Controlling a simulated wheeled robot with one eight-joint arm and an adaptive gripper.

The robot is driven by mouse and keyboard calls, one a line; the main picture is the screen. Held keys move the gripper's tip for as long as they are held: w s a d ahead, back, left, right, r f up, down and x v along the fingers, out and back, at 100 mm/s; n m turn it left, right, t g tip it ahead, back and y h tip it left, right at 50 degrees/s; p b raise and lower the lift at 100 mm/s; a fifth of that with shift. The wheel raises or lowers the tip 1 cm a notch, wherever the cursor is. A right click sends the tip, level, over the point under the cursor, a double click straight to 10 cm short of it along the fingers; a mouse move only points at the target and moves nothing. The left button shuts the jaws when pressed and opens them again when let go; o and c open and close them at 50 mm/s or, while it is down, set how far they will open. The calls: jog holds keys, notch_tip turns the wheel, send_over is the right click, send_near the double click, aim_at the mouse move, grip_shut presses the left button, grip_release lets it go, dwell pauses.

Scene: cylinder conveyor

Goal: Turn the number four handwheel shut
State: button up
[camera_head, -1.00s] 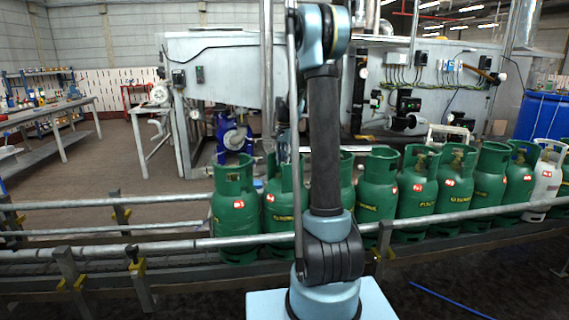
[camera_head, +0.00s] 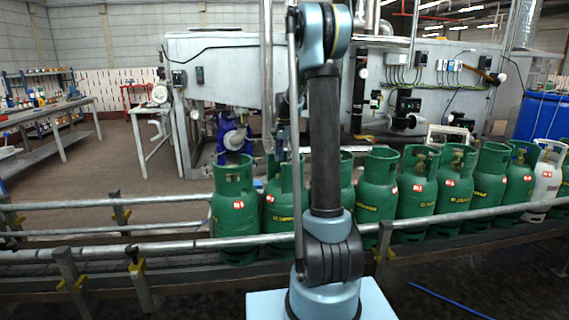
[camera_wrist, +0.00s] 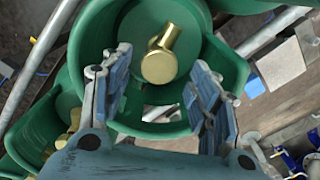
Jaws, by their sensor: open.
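A row of green gas cylinders (camera_head: 235,215) stands on the conveyor in the head view. No number four is readable on them. In the wrist view, one green collar (camera_wrist: 85,50) surrounds a brass valve (camera_wrist: 160,62) with a round end facing the camera. Which cylinder in the row this is, I cannot tell. My gripper (camera_wrist: 160,85) is open, its two blue-grey fingers spread wide to either side of the brass part, over the collar. Whether the fingers touch anything is unclear. In the head view the gripper is hidden behind my arm.
Another collar with brass parts (camera_wrist: 65,140) lies at lower left in the wrist view. A metal conveyor rail (camera_head: 150,243) runs before the cylinders. A white-grey cylinder (camera_head: 545,180) stands at far right. A grey machine housing (camera_head: 220,70) is behind.

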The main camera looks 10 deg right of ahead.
notch_tip(320, 180, up, 10)
jog(key=shift+r, duration=0.15)
dwell(0.4)
jog(key=s+f+n+t, duration=0.15)
jog(key=s+n, duration=0.45)
jog(key=s, duration=1.9)
jog(key=s+f+n, duration=0.5)
jog(key=s+f, duration=1)
jog(key=s, duration=0.4)
jog(key=shift+s+f+t, duration=0.15)
jog(key=shift+f+t, duration=0.1)
jog(key=shift+t, duration=0.1)
